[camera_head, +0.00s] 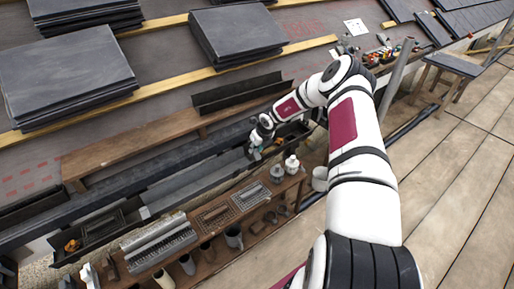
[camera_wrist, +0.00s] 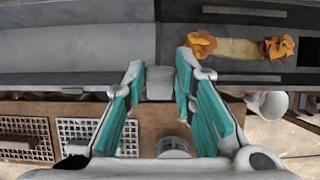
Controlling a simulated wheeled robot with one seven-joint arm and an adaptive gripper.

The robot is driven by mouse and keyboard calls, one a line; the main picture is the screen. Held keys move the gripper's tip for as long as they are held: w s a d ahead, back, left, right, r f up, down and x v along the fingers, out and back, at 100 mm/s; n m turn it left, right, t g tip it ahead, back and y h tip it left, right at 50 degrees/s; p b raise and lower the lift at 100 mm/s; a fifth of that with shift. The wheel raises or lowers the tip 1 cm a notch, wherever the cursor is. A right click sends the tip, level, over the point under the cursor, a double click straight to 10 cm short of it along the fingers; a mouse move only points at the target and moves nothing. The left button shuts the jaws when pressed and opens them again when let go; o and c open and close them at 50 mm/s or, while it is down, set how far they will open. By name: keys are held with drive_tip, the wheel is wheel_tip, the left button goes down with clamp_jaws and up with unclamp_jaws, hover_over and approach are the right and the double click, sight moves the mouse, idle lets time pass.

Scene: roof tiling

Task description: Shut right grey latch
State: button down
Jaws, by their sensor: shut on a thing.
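The grey latch (camera_wrist: 160,84) is a small pale grey block on the front edge of the dark gutter (camera_wrist: 75,80), in the middle of the wrist view. My gripper (camera_wrist: 161,72) has teal-padded fingers, one on each side of the latch, with the tips close around it. Whether the latch is fully down cannot be told. In the head view my gripper (camera_head: 253,150) is at the gutter's front edge, and the latch is hidden by it or too small to make out.
Orange leaves (camera_wrist: 200,43) lie in the gutter right of my gripper. A wooden shelf with grates (camera_head: 216,217), cups and a white bottle (camera_head: 291,164) stands just in front. A brown plank (camera_head: 130,147) and stacked slates (camera_head: 65,76) lie behind.

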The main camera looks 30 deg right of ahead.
drive_tip(key=shift+w+f+g+b, duration=0.55)
drive_tip(key=shift+w+g+b, duration=0.1)
drive_tip(key=shift+g+b, duration=0.5)
drive_tip(key=g+b, duration=0.1)
drive_tip(key=b, duration=0.1)
drive_tip(key=w+f+g+b, duration=0.1)
drive_tip(key=g+b, duration=0.1)
drive_tip(key=b, duration=0.1)
drive_tip(key=shift+f+g+b, duration=0.2)
drive_tip(key=shift+g+b, duration=0.45)
drive_tip(key=shift+b, duration=0.6)
drive_tip(key=c, duration=1.3)
unclamp_jaws()
drive_tip(key=shift+w, duration=0.1)
drive_tip(key=shift+r, duration=0.1)
drive_tip(key=shift+w+r, duration=0.2)
drive_tip(key=shift+r, duration=1)
drive_tip(key=shift+w+r, duration=0.15)
drive_tip(key=shift+r, duration=1.1)
drive_tip(key=shift+w+r, duration=0.2)
drive_tip(key=shift+r, duration=1)
